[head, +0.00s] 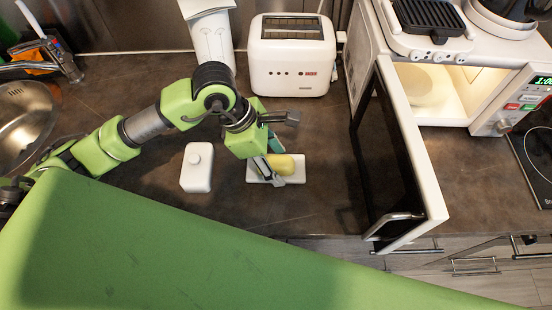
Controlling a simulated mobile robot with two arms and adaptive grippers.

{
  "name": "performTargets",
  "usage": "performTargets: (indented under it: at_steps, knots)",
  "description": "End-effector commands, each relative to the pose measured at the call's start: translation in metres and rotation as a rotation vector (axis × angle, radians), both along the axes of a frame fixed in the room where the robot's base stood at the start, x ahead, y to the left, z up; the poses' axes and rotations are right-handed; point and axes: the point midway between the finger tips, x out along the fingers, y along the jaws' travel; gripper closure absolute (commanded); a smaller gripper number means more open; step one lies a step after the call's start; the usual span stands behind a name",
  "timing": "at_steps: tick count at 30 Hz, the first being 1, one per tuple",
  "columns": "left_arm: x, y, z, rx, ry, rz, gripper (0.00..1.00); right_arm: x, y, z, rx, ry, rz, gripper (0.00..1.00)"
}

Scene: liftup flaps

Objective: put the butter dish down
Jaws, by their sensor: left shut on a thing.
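The butter dish (255,178) is a white rectangular tray near the middle of the head view, at the front part of the dark counter. A rounded yellow piece (283,164), like butter, is on it. My left gripper (271,163) reaches down from above and is shut on the dish, partly hiding it and the yellow piece. The tray looks level; I cannot tell whether it touches the counter or is just above it. A white lid-like block with a small knob (197,169) stands apart to its left. My right gripper is not in view.
A white toaster (292,60) stands behind the dish. To the right, a microwave (440,85) has its door (400,150) open, jutting over the counter. A sink (22,120) is at the left. Bare counter lies between the dish and the door.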

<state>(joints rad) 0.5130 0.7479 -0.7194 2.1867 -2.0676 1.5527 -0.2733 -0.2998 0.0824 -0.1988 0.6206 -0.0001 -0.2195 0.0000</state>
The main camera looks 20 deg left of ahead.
Motion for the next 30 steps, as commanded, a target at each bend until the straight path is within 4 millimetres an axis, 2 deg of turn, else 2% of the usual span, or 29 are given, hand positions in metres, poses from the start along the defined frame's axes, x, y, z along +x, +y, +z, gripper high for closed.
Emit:
performTargets:
  at_steps: [2,3,4,14,18,23,30]
  knots:
    - [0.000,0.000,-0.003,-0.001,-0.002,-0.001,0.83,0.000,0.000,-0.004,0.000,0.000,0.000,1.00]
    - [0.000,0.000,-0.002,0.000,0.000,0.000,0.37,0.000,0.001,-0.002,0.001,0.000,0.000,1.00]
    - [0.000,0.000,-0.001,0.000,0.001,0.000,0.31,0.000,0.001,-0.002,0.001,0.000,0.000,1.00]
    - [0.000,0.000,-0.001,0.000,0.001,0.000,0.31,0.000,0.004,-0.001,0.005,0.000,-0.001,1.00]
    - [0.000,0.002,0.006,0.000,-0.002,0.000,0.31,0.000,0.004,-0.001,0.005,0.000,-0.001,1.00]
    - [-0.002,0.014,0.032,0.002,-0.007,0.001,0.31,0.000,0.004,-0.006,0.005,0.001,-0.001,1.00]
    - [-0.008,0.033,0.081,0.002,-0.006,0.000,0.31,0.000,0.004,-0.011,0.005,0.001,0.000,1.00]
